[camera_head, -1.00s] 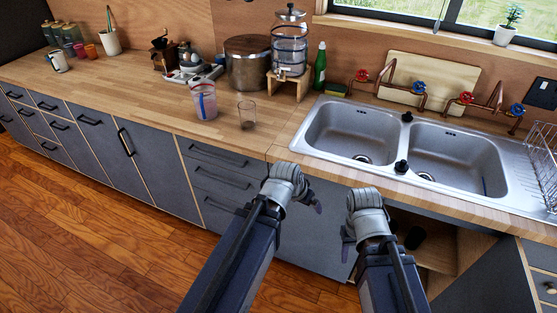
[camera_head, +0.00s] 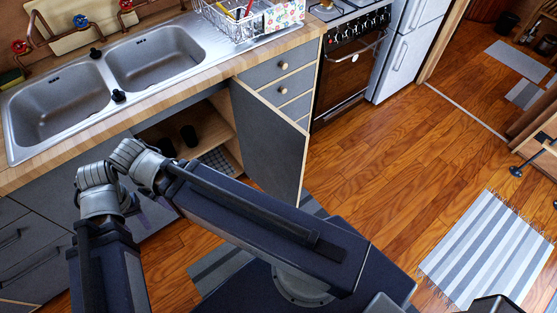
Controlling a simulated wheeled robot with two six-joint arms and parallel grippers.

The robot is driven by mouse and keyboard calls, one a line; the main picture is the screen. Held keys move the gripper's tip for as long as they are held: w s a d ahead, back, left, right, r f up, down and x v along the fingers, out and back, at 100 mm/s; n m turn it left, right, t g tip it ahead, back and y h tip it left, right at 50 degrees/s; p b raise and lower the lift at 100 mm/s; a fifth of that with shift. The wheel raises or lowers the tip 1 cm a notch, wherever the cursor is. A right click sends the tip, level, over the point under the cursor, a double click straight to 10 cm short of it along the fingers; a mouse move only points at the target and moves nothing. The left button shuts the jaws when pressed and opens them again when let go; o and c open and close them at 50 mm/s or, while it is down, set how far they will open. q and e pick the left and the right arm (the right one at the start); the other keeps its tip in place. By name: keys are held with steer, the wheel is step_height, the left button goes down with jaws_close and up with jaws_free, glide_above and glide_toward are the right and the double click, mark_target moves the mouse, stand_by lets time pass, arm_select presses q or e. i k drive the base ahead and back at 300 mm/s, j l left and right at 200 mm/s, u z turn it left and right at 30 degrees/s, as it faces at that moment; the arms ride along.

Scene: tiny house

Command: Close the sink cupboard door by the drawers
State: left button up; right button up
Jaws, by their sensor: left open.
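The sink cupboard door (camera_head: 268,143), a grey panel with pale wood edges, stands wide open below the counter. It is hinged beside the drawers (camera_head: 280,82) and swings out towards me. The cupboard's inside (camera_head: 205,118) is exposed to its left. My left gripper (camera_head: 132,204) is open, low in front of the cupboard front below the sink, left of the door and apart from it. My right arm reaches in from the right across the lower part of the view, its wrist beside the left one. Its gripper's fingers are largely hidden behind the arm, and their opening cannot be told.
Two dark cups (camera_head: 188,136) and a checkered cloth (camera_head: 216,160) are in the cupboard. The double sink (camera_head: 155,55) and dish rack (camera_head: 240,22) are above. An oven (camera_head: 348,75) stands right of the drawers. Wooden floor (camera_head: 385,160) is free right of the door; a striped rug (camera_head: 485,250) lies beyond.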

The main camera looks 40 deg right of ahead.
mark_target(274, 148)
steer(key=k+l+u, duration=0.1)
steer(key=l, duration=0.35)
steer(key=k+l+u, duration=0.1)
steer(key=k+l, duration=0.15)
steer(key=l, duration=0.2)
steer(key=k+l+u, duration=0.1)
steer(key=l, duration=0.35)
steer(key=k+l+u, duration=0.1)
steer(key=k+l, duration=0.2)
steer(key=k+l+u, duration=0.15)
steer(key=l, duration=0.35)
steer(key=k+l, duration=0.1)
steer(key=l, duration=0.35)
steer(key=l+u, duration=0.1)
steer(key=l, duration=0.3)
steer(key=k+l+u, duration=0.1)
steer(key=l, duration=0.35)
steer(key=k+l, duration=0.15)
steer(key=l, duration=0.25)
steer(key=k+l+u, duration=0.25)
steer(key=k+j, duration=0.05)
steer(key=j, duration=0.05)
